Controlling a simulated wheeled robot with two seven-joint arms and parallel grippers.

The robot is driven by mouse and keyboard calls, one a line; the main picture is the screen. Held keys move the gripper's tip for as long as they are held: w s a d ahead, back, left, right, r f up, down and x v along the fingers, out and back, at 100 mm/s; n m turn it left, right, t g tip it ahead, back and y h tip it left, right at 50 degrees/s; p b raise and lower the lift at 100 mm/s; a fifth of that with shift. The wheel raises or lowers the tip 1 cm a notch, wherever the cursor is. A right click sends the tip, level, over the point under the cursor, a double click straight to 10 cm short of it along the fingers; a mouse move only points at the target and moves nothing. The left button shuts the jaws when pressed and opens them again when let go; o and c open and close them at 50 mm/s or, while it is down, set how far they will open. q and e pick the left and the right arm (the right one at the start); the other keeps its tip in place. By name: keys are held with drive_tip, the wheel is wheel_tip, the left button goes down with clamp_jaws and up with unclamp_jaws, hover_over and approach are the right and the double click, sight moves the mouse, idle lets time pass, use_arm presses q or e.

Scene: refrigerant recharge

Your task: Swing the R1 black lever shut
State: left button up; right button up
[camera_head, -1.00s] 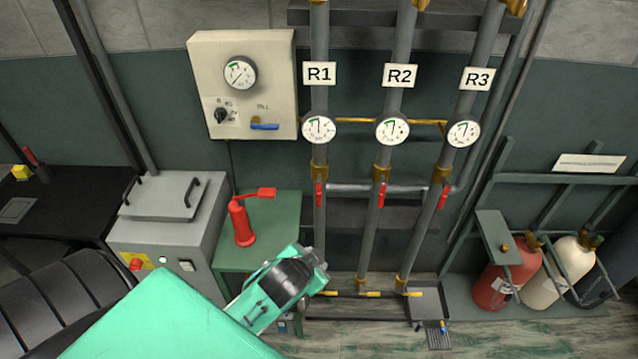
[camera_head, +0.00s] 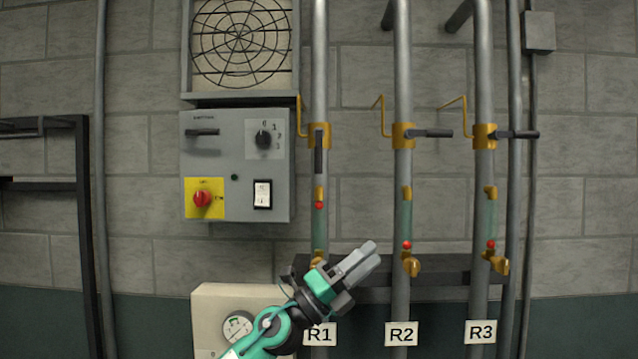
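The R1 black lever (camera_head: 318,155) hangs down along the R1 pipe, in line with it, below the brass valve body (camera_head: 319,130). The R1 label (camera_head: 320,334) is lower on the same pipe, partly covered by my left gripper. My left gripper (camera_head: 371,254) is well below the lever, between the R1 and R2 pipes in the picture. Its two grey fingers point up and right, lie close together and hold nothing. It is apart from the lever. My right gripper is not in view.
The R2 black lever (camera_head: 432,133) and R3 black lever (camera_head: 518,134) stick out sideways, across their pipes. Sight tubes with red balls sit below each valve. A grey control box (camera_head: 236,165) with a red knob is left of R1, under a fan grille (camera_head: 240,42).

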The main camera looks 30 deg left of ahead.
use_arm(q)
wheel_tip(320, 180, up, 6)
drive_tip(key=a+m+g, duration=0.2)
drive_tip(key=m+g, duration=0.1)
drive_tip(key=m, duration=0.3)
drive_tip(key=m+y, duration=0.2)
drive_tip(key=y, duration=0.7)
approach(319, 160)
drive_tip(key=shift+a+p+x, duration=0.2)
drive_tip(key=shift+p+x, duration=1.7)
drive_tip(key=shift+x, duration=0.7)
drive_tip(key=shift+a+p+x, duration=0.2)
drive_tip(key=shift+p+x, duration=1.7)
drive_tip(key=shift+x, duration=0.75)
drive_tip(key=shift+w, duration=0.15)
clamp_jaws()
